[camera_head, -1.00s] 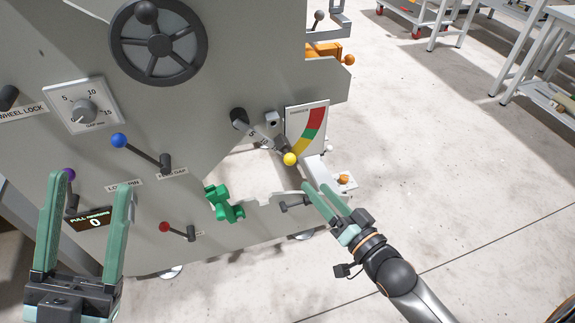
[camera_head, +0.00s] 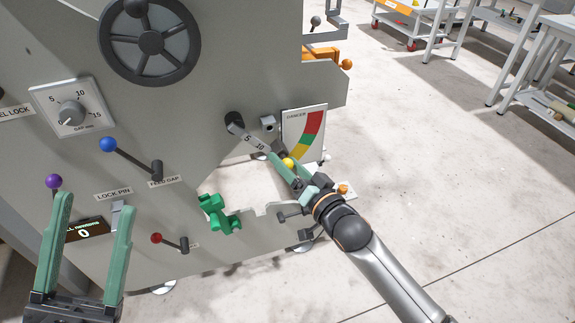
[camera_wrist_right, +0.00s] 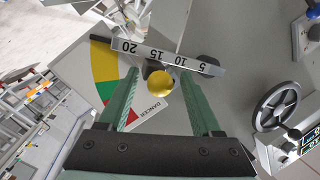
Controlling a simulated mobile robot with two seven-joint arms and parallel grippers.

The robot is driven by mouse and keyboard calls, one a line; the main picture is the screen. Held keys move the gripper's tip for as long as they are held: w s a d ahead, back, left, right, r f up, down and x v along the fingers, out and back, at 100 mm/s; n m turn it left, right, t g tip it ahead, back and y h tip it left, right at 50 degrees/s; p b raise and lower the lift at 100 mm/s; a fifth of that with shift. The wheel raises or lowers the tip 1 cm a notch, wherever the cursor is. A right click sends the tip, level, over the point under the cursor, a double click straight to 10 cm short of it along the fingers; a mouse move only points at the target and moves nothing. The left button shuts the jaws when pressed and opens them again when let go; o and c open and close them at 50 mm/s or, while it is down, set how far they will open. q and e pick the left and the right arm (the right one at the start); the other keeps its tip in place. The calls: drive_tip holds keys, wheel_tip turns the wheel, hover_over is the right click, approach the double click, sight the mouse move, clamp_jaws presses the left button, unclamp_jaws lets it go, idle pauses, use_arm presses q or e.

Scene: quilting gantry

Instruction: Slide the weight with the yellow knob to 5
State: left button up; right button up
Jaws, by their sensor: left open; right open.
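The yellow knob (camera_head: 288,163) sits on a dark weight on a grey scale bar (camera_head: 255,141) in front of the machine panel. In the right wrist view the yellow knob (camera_wrist_right: 161,83) lies between the open fingers of my right gripper (camera_wrist_right: 160,100), apart from both. In the head view my right gripper (camera_head: 287,168) is at the knob and partly hides the weight. My left gripper (camera_head: 96,215) is open and empty, in front of the panel at lower left.
A colour-banded danger gauge (camera_head: 305,135) stands just behind the bar's outer end. A green handle (camera_head: 218,214), a blue-knobbed lever (camera_head: 109,145), a red-knobbed lever (camera_head: 157,238) and a handwheel (camera_head: 150,40) are on the panel.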

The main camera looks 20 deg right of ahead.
clamp_jaws()
idle(0.5)
drive_tip(key=shift+r, duration=0.1)
idle(0.8)
